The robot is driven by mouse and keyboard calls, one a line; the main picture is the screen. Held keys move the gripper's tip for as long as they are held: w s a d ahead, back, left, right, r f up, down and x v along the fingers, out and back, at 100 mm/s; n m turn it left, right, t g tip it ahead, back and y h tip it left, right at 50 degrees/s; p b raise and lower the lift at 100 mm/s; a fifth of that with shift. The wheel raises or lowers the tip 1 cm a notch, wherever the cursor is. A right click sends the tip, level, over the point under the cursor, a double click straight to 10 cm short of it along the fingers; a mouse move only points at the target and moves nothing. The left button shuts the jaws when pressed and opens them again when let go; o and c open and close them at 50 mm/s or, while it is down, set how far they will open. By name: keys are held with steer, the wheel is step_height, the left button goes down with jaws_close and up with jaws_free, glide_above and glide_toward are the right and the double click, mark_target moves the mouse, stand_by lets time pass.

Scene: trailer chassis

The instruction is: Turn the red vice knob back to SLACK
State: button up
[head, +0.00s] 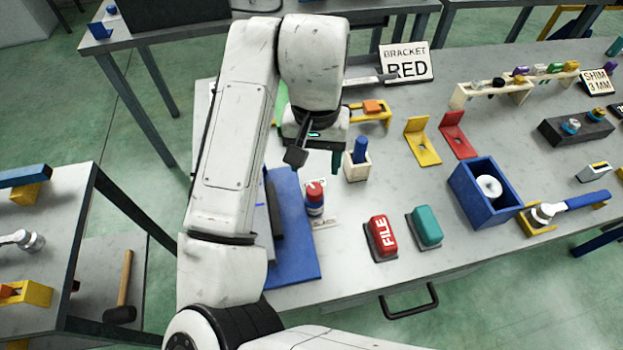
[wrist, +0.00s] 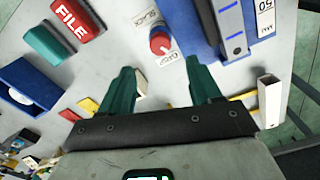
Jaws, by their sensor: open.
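The red vice knob (head: 314,191) stands upright on a blue round base beside the blue vice plate (head: 296,268) near the table's front. It also shows in the wrist view (wrist: 160,42), with a white card on either side of it; the upper card (wrist: 150,18) seems to read SLACK, the lower one (wrist: 168,60) GRIP. A pale mark shows on the knob, but its pointing is too small to read surely. My gripper (head: 315,160) is open and empty, behind and above the knob. In the wrist view its green fingers (wrist: 160,72) are spread, with the knob beyond them and apart.
A red FILE block (head: 381,238) and a teal block (head: 425,228) lie right of the knob. Yellow (head: 423,142) and red (head: 457,136) brackets and a blue box (head: 483,195) are further right. Bare table separates them.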

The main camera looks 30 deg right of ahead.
mark_target(315, 189)
step_height(315, 189, down, 9)
steer(key=shift+f+p, duration=0.1)
steer(key=shift+p, duration=0.2)
steer(key=c, duration=1)
